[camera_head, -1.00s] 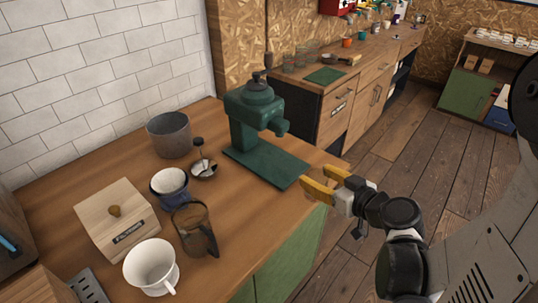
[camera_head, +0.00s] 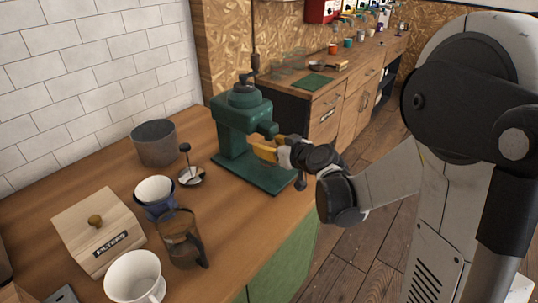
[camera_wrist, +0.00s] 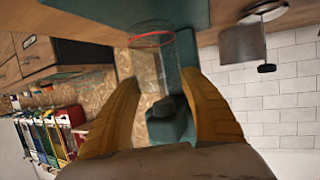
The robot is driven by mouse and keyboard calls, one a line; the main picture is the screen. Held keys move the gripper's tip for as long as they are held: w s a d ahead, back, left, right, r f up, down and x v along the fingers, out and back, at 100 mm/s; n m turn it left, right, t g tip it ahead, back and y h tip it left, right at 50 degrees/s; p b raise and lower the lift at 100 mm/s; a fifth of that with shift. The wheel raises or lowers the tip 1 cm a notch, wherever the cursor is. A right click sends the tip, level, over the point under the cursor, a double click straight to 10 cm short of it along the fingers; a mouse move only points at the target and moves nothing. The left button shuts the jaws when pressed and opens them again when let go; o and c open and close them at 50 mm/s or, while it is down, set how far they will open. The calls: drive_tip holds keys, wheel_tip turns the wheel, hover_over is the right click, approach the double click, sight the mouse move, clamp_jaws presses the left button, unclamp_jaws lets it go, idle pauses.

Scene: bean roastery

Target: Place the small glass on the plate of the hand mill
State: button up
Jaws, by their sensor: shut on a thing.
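The green hand mill (camera_head: 240,118) stands on the wooden counter, with its flat green plate (camera_head: 255,173) in front. My gripper (camera_head: 264,150) reaches in from the right, over the plate and just below the mill's spout. In the wrist view my gripper (camera_wrist: 158,80) has its two yellow fingers on either side of the clear small glass (camera_wrist: 148,62), which has a reddish ring at one end. The gripper is shut on the glass. The plate (camera_wrist: 120,12) lies beyond that ring; I cannot tell whether glass and plate touch. The glass cannot be made out in the head view.
A grey canister (camera_head: 155,143), a small dish (camera_head: 191,175), a blue-and-white cup (camera_head: 155,192), a brown glass jug (camera_head: 180,238), a white mug (camera_head: 134,277) and a wooden filter box (camera_head: 98,228) stand to the left. The counter's front edge lies close by.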

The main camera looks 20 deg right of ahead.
wheel_tip(320, 180, down, 3)
drive_tip(key=shift+b, duration=0.8)
drive_tip(key=shift+r, duration=0.15)
drive_tip(key=o, duration=1.2)
drive_tip(key=shift+o, duration=0.2)
